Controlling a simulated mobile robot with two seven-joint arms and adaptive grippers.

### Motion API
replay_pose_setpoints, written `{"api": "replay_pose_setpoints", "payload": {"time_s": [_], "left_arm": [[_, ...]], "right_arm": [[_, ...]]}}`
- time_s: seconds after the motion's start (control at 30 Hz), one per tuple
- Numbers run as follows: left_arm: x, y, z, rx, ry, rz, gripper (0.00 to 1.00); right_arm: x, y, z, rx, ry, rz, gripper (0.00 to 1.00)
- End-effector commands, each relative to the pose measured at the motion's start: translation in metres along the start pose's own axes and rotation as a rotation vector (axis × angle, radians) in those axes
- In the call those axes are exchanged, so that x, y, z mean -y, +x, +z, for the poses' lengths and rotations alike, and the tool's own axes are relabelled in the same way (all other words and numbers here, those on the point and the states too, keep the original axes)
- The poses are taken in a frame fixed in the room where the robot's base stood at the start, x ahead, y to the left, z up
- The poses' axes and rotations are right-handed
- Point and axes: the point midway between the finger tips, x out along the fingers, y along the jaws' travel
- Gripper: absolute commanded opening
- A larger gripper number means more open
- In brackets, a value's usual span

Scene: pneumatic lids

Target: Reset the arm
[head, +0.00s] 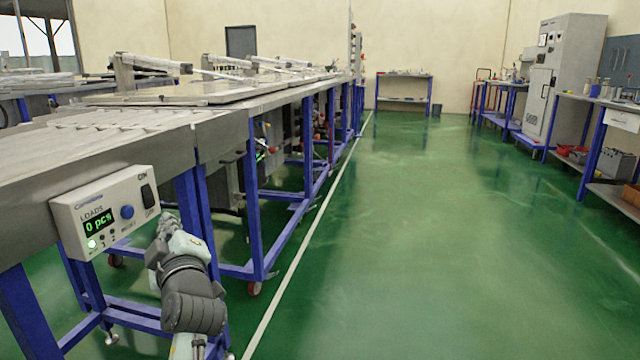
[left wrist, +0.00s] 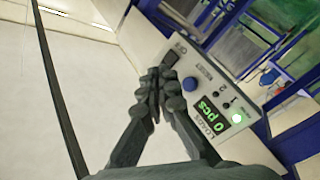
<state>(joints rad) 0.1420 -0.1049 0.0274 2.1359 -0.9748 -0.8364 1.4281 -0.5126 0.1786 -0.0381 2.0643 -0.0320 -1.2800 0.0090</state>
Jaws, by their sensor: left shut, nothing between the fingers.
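My left arm (head: 193,300) comes in from the bottom of the head view, and my left gripper (head: 167,222) is at its far end, just right of the control box (head: 80,212). In the left wrist view my left gripper (left wrist: 155,84) has its dark fingers together with nothing between them. The control box also shows there (left wrist: 219,118), beyond the fingers, with a blue knob (left wrist: 190,84), a dark switch and a green display reading "0 pcs". I cannot tell the exact gap between fingers and box. My right gripper is not in view.
A conveyor table (head: 225,135) on blue legs runs back along the left, with pneumatic lids (head: 220,92) on it. The green floor (head: 400,240) is clear in the middle. Workbenches (head: 610,105) and a grey cabinet (head: 560,75) stand at the right.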

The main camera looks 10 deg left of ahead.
Motion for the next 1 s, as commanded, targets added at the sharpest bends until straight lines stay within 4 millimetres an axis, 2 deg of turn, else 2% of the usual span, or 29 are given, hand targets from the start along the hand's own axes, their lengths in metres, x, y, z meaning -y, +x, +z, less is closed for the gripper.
{"api": "replay_pose_setpoints", "payload": {"time_s": [0.07,0.17,0.27,0.4,0.5,0.6,0.7,0.8,0.9,1.0], "left_arm": [[0.019,-0.003,0.018,0.06,0.083,-0.032,0.0],[0.061,-0.016,0.057,0.199,0.259,-0.086,0.0],[0.117,-0.042,0.1,0.392,0.481,-0.133,0.0],[0.197,-0.096,0.149,0.688,0.782,-0.153,0.0],[0.251,-0.145,0.171,0.909,0.971,-0.13,0.0],[0.297,-0.195,0.183,1.114,1.123,-0.084,0.0],[0.33,-0.237,0.187,1.278,1.226,-0.026,0.0],[0.35,-0.266,0.187,1.389,1.286,0.023,0.0],[0.359,-0.281,0.187,1.444,1.314,0.053,0.0],[0.361,-0.283,0.187,1.452,1.318,0.056,0.0]], "right_arm": [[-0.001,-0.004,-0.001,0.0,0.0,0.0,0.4],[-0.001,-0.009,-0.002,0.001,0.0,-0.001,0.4],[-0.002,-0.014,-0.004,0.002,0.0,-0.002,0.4],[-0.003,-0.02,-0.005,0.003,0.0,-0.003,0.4],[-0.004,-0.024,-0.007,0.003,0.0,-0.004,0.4],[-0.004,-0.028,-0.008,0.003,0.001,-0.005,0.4],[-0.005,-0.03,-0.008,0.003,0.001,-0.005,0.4],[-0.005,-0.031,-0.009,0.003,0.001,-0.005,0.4],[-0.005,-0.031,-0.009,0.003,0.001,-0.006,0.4],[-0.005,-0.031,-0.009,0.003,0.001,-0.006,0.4]]}}
